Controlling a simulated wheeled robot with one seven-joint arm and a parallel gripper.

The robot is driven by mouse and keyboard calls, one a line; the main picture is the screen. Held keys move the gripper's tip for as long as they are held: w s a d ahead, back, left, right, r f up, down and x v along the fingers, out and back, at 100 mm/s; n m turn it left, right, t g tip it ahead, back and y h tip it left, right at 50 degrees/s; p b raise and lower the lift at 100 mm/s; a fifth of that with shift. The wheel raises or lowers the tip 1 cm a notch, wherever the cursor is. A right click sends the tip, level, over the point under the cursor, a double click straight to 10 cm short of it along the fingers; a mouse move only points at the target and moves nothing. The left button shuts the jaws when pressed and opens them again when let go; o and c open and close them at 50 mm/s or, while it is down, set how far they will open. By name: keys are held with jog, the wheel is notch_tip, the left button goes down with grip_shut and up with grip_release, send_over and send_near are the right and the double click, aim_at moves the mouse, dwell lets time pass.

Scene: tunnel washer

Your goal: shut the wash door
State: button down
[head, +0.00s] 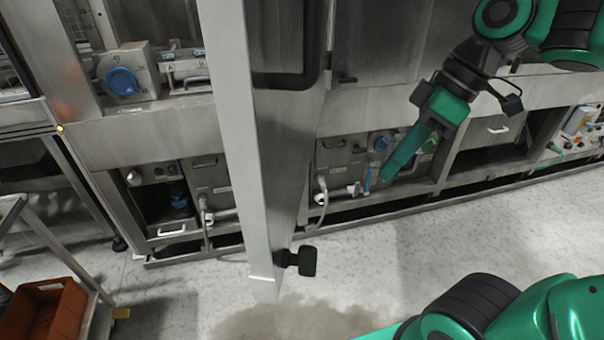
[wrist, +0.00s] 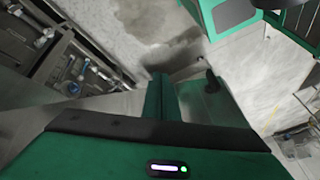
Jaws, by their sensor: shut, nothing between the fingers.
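The wash door (head: 236,130) is a tall grey metal panel. It stands open in the middle of the head view, swung out from the machine front and seen almost edge-on. A black knob-like handle (head: 307,261) sticks out from its right side near the bottom. A dark bent bar (head: 300,70) shows higher on that side. My green gripper (head: 392,165) is to the right of the door, pointing down and left, apart from the door in the picture. Its fingers are shut and empty. They also show in the wrist view (wrist: 158,95), with a dark handle-like shape (wrist: 212,82) to their right.
The washer's steel front runs across the back, with a blue dial (head: 122,81) and lower bays of valves and hoses. An orange crate (head: 46,312) sits on a rack at lower left.

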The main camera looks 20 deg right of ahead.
jog(key=s+a+r+n+g+y, duration=0.15)
jog(key=a+r+n, duration=0.35)
jog(key=n, duration=0.5)
jog(key=s+a+r+n+g+y, duration=0.1)
jog(key=s+a+r+n, duration=0.2)
jog(key=r+n, duration=0.5)
jog(key=n, duration=0.2)
send_near(284, 212)
notch_tip(284, 212, down, 3)
jog(key=s+d, duration=0.2)
jog(key=shift+w+a+f, duration=0.1)
jog(key=shift+w+a, duration=0.15)
jog(key=shift+a, duration=0.5)
jog(key=shift+w+a, duration=0.3)
jog(key=shift+a, duration=0.5)
jog(key=shift+w+a+f, duration=0.1)
jog(key=shift+w+a, duration=0.15)
jog(key=shift+a, duration=0.5)
